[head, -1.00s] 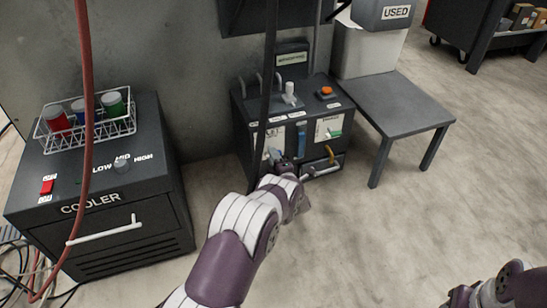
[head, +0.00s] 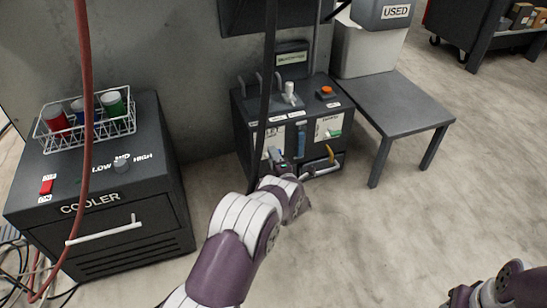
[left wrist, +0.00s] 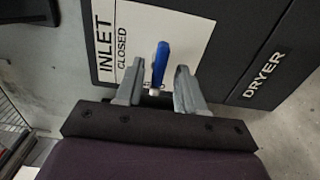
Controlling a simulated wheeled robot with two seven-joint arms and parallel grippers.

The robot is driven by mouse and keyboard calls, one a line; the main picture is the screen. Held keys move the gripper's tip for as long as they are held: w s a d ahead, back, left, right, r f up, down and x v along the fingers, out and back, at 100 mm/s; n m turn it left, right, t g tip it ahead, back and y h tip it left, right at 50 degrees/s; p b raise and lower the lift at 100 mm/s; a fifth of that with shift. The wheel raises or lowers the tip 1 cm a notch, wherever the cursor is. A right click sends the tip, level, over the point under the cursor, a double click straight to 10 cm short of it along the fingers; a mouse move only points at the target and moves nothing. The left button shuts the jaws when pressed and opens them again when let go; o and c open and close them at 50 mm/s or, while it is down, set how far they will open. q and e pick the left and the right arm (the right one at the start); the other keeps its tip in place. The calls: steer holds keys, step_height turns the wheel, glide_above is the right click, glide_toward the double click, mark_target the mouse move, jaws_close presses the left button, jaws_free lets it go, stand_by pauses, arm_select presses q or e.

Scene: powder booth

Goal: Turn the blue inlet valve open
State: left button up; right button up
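The blue inlet valve handle (left wrist: 160,64) shows in the left wrist view, in front of a white panel marked INLET and CLOSED. My left gripper (left wrist: 160,88) is open, with one grey finger on each side of the handle. Thin gaps show between the handle and both fingers. In the head view my left gripper (head: 277,160) is at the lower left front of the dark dryer unit (head: 243,125). The inlet handle cannot be made out there. Part of my right arm shows at the lower right, its fingers out of view.
A yellow handle (head: 330,152) and a green part (head: 333,134) are on the dryer's front, right of my left gripper. A grey side table (head: 400,103) stands to the right. The cooler (head: 100,190) stands left. Red and black hoses hang in front. The floor at right is clear.

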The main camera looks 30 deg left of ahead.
arm_select(q)
steer(key=p+v, duration=0.7)
steer(key=v, duration=0.5)
steer(key=shift+s+d, duration=0.2)
steer(key=shift+d, duration=0.05)
